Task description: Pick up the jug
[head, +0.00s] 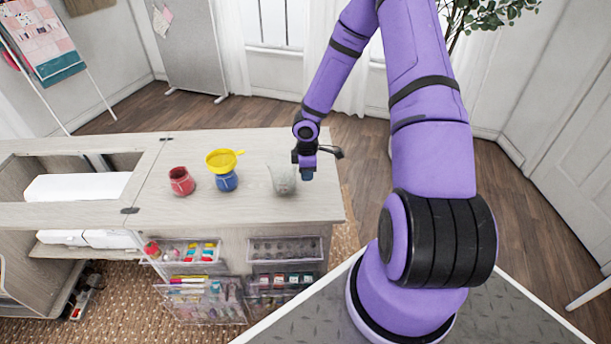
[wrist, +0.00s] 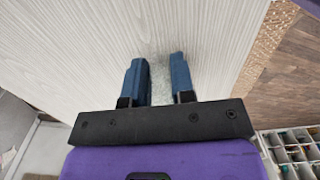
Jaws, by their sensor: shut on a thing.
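The jug (head: 281,177) is a clear, greyish glass vessel. It is upright on the right part of the light wooden cabinet top (head: 255,150) in the head view. My gripper (head: 306,175) is at its right side, shut on it. In the wrist view my two blue fingers (wrist: 158,82) stand a small gap apart, with a pale glassy piece of the jug (wrist: 160,88) between them. Most of the jug is hidden there by the gripper body. I cannot tell whether its base touches the top.
A red cup (head: 181,182) stands to the left on the cabinet top. A blue jar (head: 227,182) with a yellow strainer (head: 222,161) over it stands between the cup and the jug. Clear bins (head: 205,300) hang on the cabinet front. The back of the top is clear.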

